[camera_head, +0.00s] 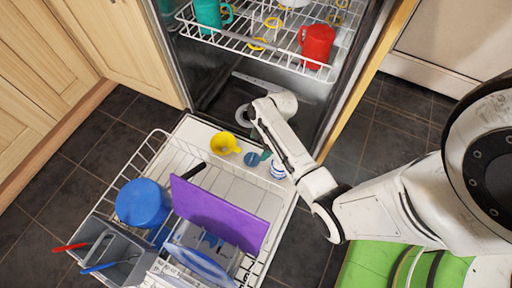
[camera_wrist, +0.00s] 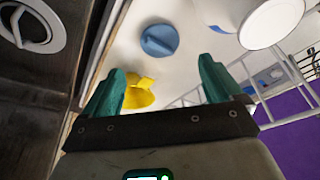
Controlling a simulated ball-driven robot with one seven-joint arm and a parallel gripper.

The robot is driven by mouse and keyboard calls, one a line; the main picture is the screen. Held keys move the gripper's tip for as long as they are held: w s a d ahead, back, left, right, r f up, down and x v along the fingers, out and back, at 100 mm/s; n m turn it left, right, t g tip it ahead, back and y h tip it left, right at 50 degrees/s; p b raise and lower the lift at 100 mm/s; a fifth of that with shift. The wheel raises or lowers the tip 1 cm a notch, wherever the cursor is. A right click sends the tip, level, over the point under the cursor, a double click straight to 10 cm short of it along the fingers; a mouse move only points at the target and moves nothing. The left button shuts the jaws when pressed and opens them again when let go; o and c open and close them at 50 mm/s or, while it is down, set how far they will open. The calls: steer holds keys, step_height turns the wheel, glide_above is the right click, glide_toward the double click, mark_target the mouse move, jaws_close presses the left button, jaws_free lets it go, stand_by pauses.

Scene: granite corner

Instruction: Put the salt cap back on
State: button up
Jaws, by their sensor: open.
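The blue round cap (camera_head: 251,159) lies on the white inner face of the open dishwasher door. In the wrist view the cap (camera_wrist: 159,40) shows a raised grip bar and sits beyond the fingertips. My gripper (camera_wrist: 162,72) is open and empty, its teal fingers apart; it is above the door close to the cap, not touching it as far as I can tell. A pale round fitting (camera_wrist: 32,25) shows in the dark tub floor at upper left; in the head view it is partly hidden by my arm (camera_head: 243,113).
A yellow funnel (camera_head: 224,143) lies left of the cap, and a white-and-blue container (camera_head: 277,170) stands right of it. The lower rack (camera_head: 150,150) is pulled out with a purple board (camera_head: 218,212) and blue pot (camera_head: 143,203). The upper rack (camera_head: 262,48) hangs above.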

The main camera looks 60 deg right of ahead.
steer(key=shift+p+v, duration=0.45)
steer(key=shift+v, duration=1.15)
steer(key=shift+f, duration=0.1)
